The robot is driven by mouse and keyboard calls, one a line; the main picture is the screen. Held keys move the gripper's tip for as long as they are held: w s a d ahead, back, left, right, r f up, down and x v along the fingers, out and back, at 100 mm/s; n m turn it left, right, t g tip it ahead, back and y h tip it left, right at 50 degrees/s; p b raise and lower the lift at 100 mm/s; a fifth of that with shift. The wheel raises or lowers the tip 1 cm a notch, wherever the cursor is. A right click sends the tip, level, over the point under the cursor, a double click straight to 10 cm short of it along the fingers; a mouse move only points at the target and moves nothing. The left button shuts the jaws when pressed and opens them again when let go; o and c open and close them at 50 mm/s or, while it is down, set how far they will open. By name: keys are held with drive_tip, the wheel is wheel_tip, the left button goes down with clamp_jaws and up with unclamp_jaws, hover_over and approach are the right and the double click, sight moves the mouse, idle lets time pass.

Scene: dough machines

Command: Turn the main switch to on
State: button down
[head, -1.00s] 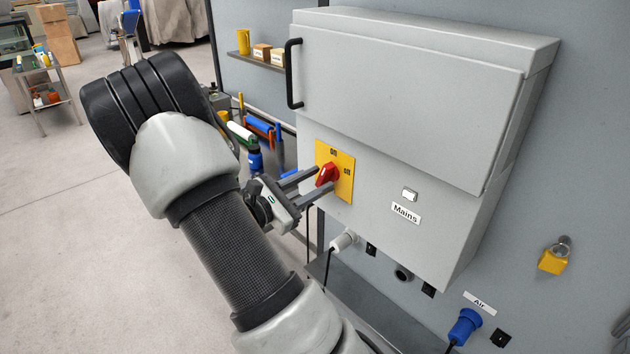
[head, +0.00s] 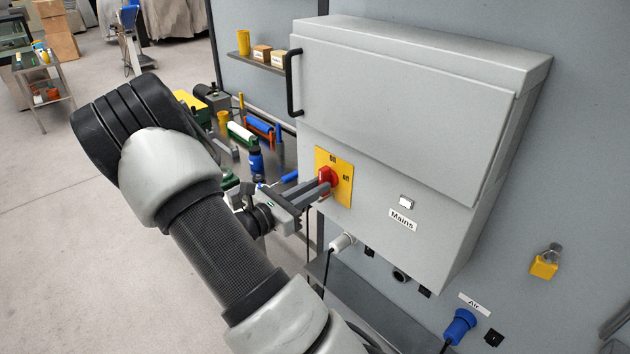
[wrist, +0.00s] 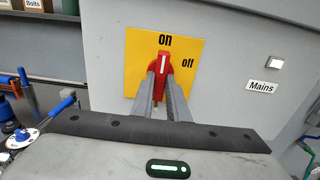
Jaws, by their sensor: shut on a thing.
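The main switch is a red handle (head: 327,176) on a yellow plate (head: 343,192) on the front of the grey cabinet. In the wrist view the red handle (wrist: 163,62) stands upright, and its white line points up at the word "on". The word "off" is to its right. My gripper (wrist: 163,84) is shut on the red handle, with one finger on each side of it. In the head view my gripper (head: 321,187) reaches the handle from the left, and its fingers partly hide the handle.
The grey cabinet (head: 400,90) has a black door handle (head: 293,82) above the switch. A white button (head: 406,201) and the "Mains" label (head: 403,219) are to the right. A cable plug (head: 341,242) sticks out below. A bench with tools is behind my arm.

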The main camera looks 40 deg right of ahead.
drive_tip(key=c, duration=1.7)
unclamp_jaws()
drive_tip(key=shift+a, duration=0.1)
drive_tip(key=a, duration=0.5)
drive_tip(key=s+a+b, duration=0.1)
drive_tip(key=a, duration=0.5)
drive_tip(key=a+b, duration=0.1)
drive_tip(key=a, duration=0.5)
drive_tip(key=shift+s+a, duration=0.15)
drive_tip(key=shift+s, duration=0.05)
